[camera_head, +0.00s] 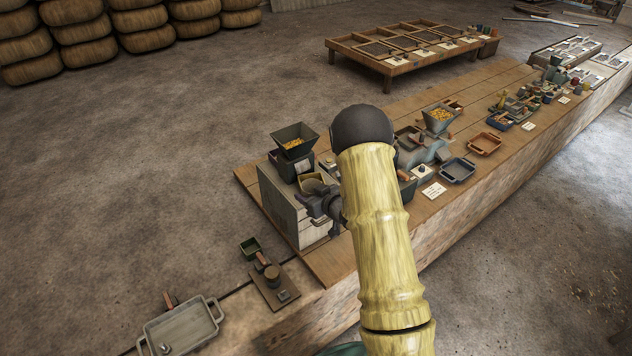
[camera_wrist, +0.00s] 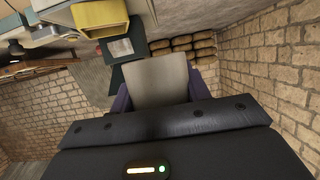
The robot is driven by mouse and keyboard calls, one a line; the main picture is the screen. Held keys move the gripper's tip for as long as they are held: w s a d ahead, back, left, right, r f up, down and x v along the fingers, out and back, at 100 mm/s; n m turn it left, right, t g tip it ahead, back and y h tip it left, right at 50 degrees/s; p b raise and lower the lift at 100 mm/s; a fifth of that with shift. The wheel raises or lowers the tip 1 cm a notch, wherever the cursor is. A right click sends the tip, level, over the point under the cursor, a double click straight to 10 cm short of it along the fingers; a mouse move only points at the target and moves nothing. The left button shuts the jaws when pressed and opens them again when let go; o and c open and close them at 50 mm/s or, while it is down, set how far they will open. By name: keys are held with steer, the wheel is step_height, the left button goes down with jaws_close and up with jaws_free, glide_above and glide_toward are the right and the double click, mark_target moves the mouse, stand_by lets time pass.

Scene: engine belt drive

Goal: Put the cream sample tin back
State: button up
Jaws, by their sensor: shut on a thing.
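My gripper (camera_head: 322,205) is at the near end of the long bench, beside a grey box-shaped machine. In the wrist view my gripper (camera_wrist: 160,92) is shut on the cream sample tin (camera_wrist: 162,75), which sits between its two dark fingers. The tin (camera_head: 318,187) is small and partly hidden in the head view, close to the machine's front. A yellow bin (camera_wrist: 98,14) shows above and left of the tin in the wrist view. Whether the tin touches the machine cannot be told.
The machine (camera_head: 288,215) carries a dark hopper (camera_head: 295,141) with yellow grain. Another hopper (camera_head: 440,117) and trays (camera_head: 457,170) stand farther along the bench. My arm hides part of the bench.

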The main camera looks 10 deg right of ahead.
steer(key=s+f+m+h+b, duration=0.2)
steer(key=s+f+b, duration=0.2)
steer(key=s+f, duration=0.2)
steer(key=s+f+m+t+h+b, duration=0.1)
steer(key=s+f+m+h+b, duration=0.1)
steer(key=f, duration=0.8)
steer(key=s+h+b, duration=0.1)
steer(key=s+b, duration=0.1)
steer(key=s, duration=0.1)
steer(key=shift+s+f+m, duration=0.3)
steer(key=shift+s+m, duration=0.1)
steer(key=shift+d, duration=0.1)
